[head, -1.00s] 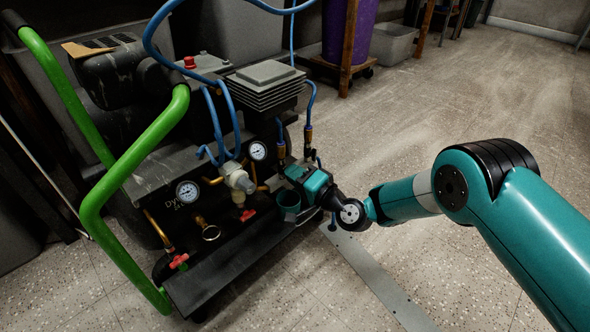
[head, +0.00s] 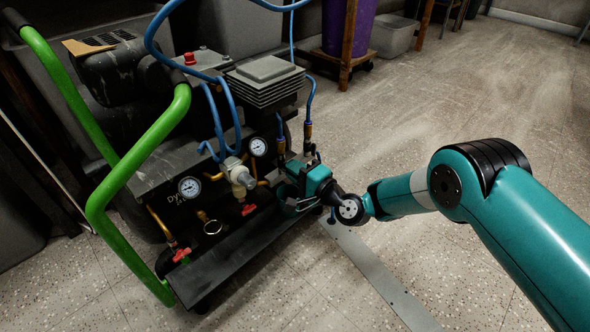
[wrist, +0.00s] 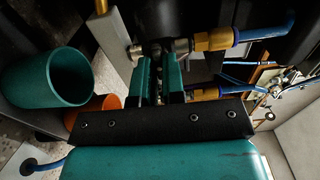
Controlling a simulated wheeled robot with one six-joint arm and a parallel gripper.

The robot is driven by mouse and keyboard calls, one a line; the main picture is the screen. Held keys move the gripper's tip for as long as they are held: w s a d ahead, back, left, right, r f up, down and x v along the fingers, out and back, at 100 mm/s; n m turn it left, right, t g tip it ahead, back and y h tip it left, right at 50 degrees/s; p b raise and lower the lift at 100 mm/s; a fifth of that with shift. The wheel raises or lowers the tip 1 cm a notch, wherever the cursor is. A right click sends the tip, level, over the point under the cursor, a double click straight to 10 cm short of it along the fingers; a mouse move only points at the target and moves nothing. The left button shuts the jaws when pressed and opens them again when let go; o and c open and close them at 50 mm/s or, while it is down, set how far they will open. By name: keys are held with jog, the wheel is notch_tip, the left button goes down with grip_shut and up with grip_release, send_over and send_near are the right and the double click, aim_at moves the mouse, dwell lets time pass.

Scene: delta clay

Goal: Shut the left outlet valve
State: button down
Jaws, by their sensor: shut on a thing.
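In the head view my gripper (head: 303,187) is at the right front of the compressor (head: 235,200), beside the two outlet lines. In the wrist view its teal fingers (wrist: 160,78) are close together at the silver body of the upper fitting, which I take as the left outlet valve (wrist: 150,48). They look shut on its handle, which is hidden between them. A brass fitting (wrist: 215,39) with a blue hose leads off this valve. A second brass fitting (wrist: 208,93) lies just below, beside the fingers.
Red handles (head: 181,254) and gauges (head: 190,187) are on the compressor's front. Open floor (head: 440,110) lies to the right.

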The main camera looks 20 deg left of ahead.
jog(key=shift+w+d, duration=0.1)
jog(key=c, duration=1.2)
grip_release()
jog(key=p+v, duration=1.7)
jog(key=p, duration=0.4)
jog(key=shift+d, duration=0.1)
